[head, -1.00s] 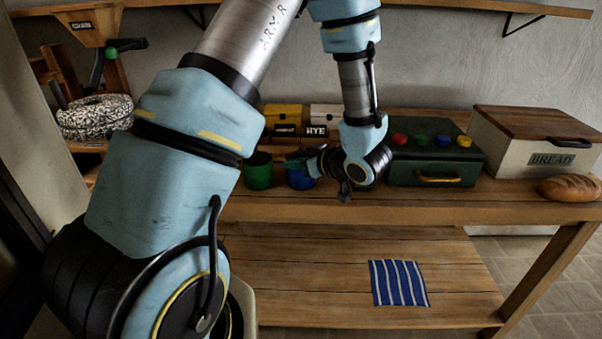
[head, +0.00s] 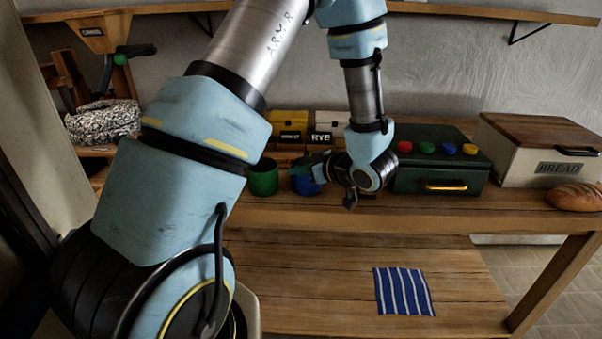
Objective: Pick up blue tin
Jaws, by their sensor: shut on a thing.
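The blue tin (head: 306,186) stands on the wooden bench, or just at its surface, right of a green tin (head: 263,178). My gripper (head: 312,171) comes in from the right and is shut on the blue tin near its upper part. The wrist and fingers hide much of the tin's top and right side. I cannot tell whether the tin's base touches the bench.
A dark green box (head: 438,172) with coloured knobs stands right of my wrist. A bread box (head: 535,160) and a loaf (head: 575,196) are farther right. Yellow (head: 289,122) and white (head: 333,119) boxes stand behind. A striped cloth (head: 404,291) lies on the lower shelf.

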